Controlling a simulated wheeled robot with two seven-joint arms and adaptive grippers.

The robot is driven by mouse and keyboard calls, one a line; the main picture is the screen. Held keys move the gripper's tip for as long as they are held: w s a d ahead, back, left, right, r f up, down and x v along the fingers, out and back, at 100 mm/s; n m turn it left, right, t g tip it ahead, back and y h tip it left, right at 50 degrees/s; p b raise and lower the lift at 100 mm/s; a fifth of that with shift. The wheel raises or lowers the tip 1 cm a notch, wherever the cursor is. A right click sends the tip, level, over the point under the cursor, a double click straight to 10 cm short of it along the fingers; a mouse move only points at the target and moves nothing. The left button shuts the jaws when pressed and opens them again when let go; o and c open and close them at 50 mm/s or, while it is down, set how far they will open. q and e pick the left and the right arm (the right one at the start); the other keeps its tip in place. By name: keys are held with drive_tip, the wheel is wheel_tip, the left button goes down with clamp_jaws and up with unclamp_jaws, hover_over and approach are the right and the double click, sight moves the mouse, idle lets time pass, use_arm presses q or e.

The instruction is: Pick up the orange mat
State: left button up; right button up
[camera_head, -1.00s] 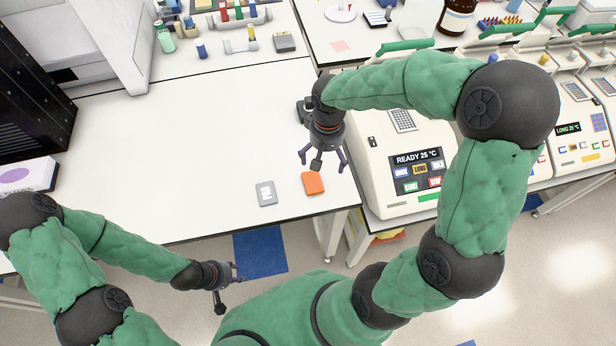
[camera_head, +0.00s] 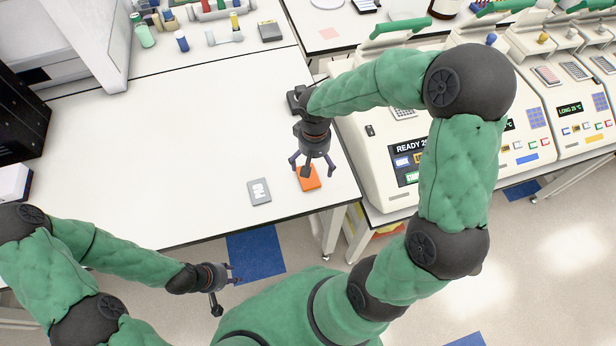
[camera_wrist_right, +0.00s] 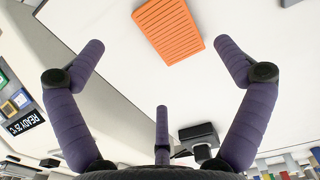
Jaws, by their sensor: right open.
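The orange mat (camera_head: 309,180) lies flat on the white table near its front right corner. It also shows in the right wrist view (camera_wrist_right: 168,29), at the top, ribbed and tilted in the picture. My right gripper (camera_head: 307,164) is above the mat, close to its far edge, with its fingers spread and nothing between them. In the right wrist view its purple fingers (camera_wrist_right: 160,58) frame bare table, and the mat lies beyond the fingertips. My left gripper (camera_head: 232,274) is low in front of the table, away from the mat; its fingers look apart and empty.
A grey mat-like card (camera_head: 259,192) lies just left of the orange mat. A thermal cycler (camera_head: 385,140) stands to the right of the table. A small dark device (camera_head: 296,100) sits behind my right gripper. The middle of the table (camera_head: 190,140) is clear.

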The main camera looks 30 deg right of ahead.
sight(312, 175)
drive_tip(key=shift+a+f+b, duration=0.2)
drive_tip(key=shift+f+b, duration=0.1)
drive_tip(key=shift+f, duration=1.05)
drive_tip(key=shift+a+f+b, duration=0.15)
drive_tip(key=shift+f+b, duration=0.15)
drive_tip(key=shift+f, duration=1.05)
drive_tip(key=shift+s, duration=0.1)
drive_tip(key=shift+c, duration=0.3)
drive_tip(key=c, duration=1.1)
